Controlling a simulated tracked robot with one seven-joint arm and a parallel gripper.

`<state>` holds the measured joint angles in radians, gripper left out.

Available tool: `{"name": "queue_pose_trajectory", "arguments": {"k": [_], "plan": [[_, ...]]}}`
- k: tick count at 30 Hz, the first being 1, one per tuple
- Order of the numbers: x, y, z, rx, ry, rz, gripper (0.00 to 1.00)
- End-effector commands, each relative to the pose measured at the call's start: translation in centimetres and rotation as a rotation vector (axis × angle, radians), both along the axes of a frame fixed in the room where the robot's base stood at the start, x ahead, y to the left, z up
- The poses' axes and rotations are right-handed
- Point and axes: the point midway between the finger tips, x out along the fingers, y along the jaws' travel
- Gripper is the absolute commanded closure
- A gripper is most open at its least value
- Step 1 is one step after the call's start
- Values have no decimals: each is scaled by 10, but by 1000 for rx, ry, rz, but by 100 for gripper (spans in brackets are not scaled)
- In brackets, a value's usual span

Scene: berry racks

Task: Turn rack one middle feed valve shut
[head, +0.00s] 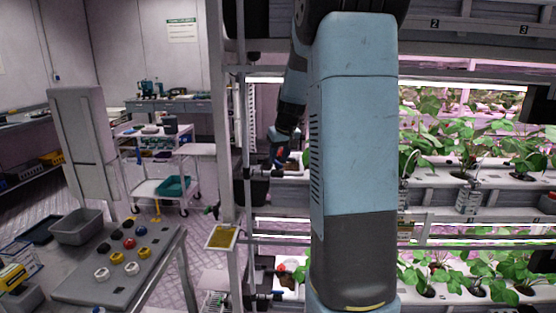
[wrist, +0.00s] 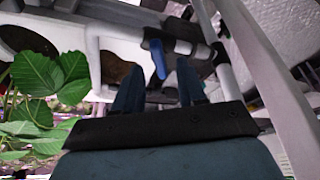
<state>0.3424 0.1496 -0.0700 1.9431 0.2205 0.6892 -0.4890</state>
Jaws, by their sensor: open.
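The middle feed valve shows in the wrist view as a blue lever (wrist: 158,58) on a dark fitting of a pale pipe. The lever hangs off the pipe, slightly tilted, just beyond my fingertips. My gripper (wrist: 159,68) is open, with one dark blue finger on each side of the lever in the picture. I cannot tell whether either finger touches it. In the head view my gripper (head: 277,152) is small and partly dark at the left end of the rack's middle level, beside the valve pipe (head: 265,174). My own arm hides much of the rack.
Strawberry plants (head: 460,145) fill the rack to the right, with leaves (wrist: 45,80) left of my gripper in the wrist view. A rack upright (wrist: 265,70) runs close on the right.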

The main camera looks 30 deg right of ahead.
Motion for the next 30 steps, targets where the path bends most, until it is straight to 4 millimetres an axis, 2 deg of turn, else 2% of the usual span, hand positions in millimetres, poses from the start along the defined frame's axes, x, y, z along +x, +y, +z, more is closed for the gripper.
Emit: {"name": "queue_pose_trajectory", "arguments": {"k": [6,16,28,30], "plan": [[6,-1,-15,0,0,-1,60],[7,-1,-16,0,-1,-1,61],[6,-1,-16,1,0,-2,99],[6,-1,-16,1,0,-2,100]]}}
